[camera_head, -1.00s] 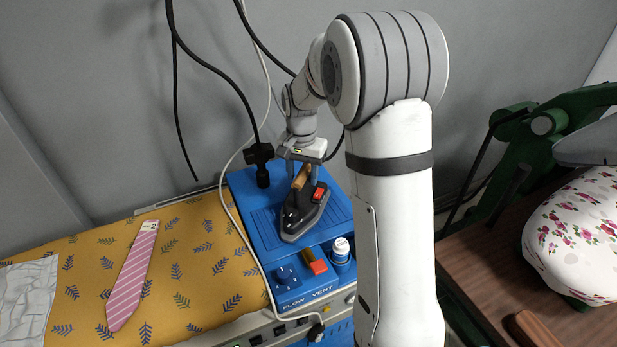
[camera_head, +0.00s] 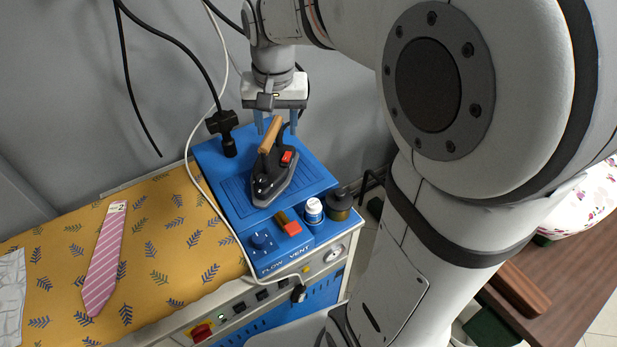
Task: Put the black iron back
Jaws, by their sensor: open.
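The black iron (camera_head: 270,182) with a wooden handle and a red part stands on the ribbed rest of the blue tray (camera_head: 212,160) on the ironing station. My gripper (camera_head: 276,126) is open just above and behind the iron, fingers pointing down. Its fingers appear apart from the handle, with no grip on it. The exact gap between fingertips and handle is hard to tell.
A pink tie (camera_head: 104,262) lies on the yellow patterned board (camera_head: 170,235). Cables hang behind. A wooden block (camera_head: 519,290) lies on the right table.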

